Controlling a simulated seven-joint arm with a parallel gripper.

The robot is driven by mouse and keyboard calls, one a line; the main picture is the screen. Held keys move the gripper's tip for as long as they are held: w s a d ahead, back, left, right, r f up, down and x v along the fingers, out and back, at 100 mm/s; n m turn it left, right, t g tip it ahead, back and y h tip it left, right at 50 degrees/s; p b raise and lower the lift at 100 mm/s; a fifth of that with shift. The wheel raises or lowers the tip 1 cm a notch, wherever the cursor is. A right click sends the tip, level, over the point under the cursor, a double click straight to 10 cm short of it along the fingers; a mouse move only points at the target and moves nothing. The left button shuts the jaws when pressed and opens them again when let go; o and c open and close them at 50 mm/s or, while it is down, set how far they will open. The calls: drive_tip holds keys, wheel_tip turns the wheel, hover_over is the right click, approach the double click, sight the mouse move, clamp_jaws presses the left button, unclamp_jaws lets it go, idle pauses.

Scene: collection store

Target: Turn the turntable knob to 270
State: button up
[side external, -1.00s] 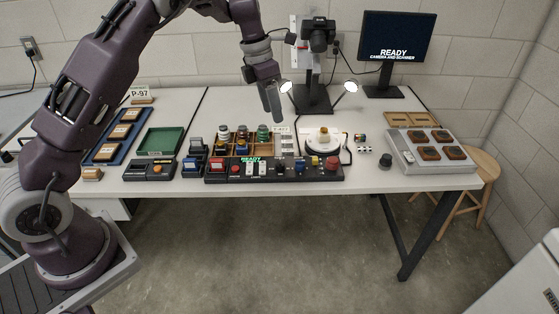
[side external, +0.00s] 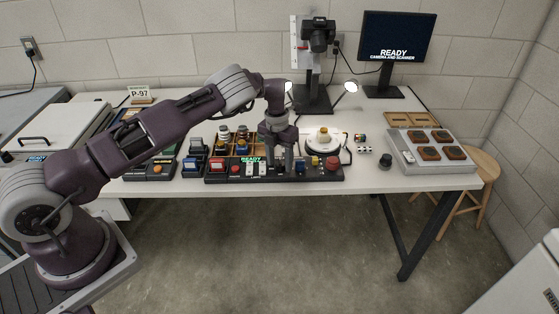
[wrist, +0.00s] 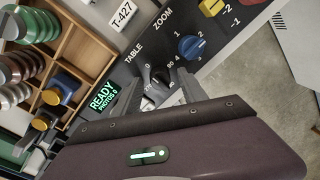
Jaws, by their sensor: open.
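The table knob (wrist: 159,79) is a dark dial on the black control panel (side external: 225,176), below the word TABLE in the wrist view. In the side view my gripper (side external: 284,168) points down at the panel and hides the knob. The white round turntable (side external: 323,148) carries a small object with a yellowish top.
The blue ZOOM knob (wrist: 191,46) and a yellow knob (wrist: 211,6) sit close by on the panel. A wooden compartment tray (side external: 240,149) with several jars stands behind it. A camera stand (side external: 313,98) and a monitor (side external: 398,38) are at the back.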

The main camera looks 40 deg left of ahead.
clamp_jaws()
